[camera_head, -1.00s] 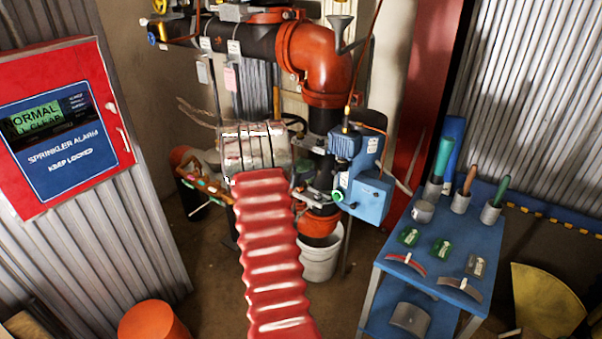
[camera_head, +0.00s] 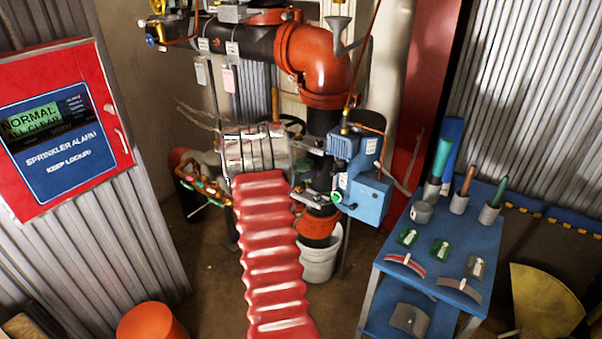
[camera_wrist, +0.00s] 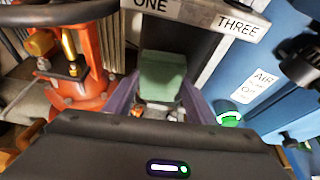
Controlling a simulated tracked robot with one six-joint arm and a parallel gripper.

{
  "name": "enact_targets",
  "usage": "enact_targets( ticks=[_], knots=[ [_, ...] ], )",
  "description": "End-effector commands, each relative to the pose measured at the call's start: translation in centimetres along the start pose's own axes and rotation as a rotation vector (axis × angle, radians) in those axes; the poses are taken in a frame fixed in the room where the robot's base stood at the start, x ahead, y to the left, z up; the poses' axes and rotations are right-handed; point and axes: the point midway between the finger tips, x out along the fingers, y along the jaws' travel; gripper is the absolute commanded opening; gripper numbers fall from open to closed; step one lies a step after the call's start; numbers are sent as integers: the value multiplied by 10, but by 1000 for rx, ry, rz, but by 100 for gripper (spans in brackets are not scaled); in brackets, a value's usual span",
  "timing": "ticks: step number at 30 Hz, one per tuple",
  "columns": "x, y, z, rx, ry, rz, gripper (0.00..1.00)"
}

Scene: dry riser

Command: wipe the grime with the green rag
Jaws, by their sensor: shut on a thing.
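In the wrist view, my gripper (camera_wrist: 160,100) is shut on the green rag (camera_wrist: 162,76), a pale green folded block between its two purple fingers. The rag is in front of a dark upright surface, below a metal plate (camera_wrist: 195,14) marked ONE and THREE. I cannot tell whether the rag touches anything beyond it. No grime can be made out in either view. In the head view my arm reaches toward the pipework, and it hides my gripper and the rag.
A blue box (camera_wrist: 262,85) with an AIR label stands close on the right, and an orange fitting (camera_wrist: 85,80) on the left. The head view shows an orange pipe elbow (camera_head: 318,62), a white bucket (camera_head: 320,262), a blue tool table (camera_head: 385,258) and a red sprinkler alarm cabinet (camera_head: 100,70).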

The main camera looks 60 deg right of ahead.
Motion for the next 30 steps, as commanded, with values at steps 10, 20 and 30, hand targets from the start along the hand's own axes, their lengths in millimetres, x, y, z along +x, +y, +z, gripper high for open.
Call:
enact_targets(
  ticks=[10,20,30],
  knots=[
    [5,0,2,0,0,-1,32],
    [9,0,4,1,0,0,32],
    [10,-9,3,-2,0,-1,32]
  ],
)
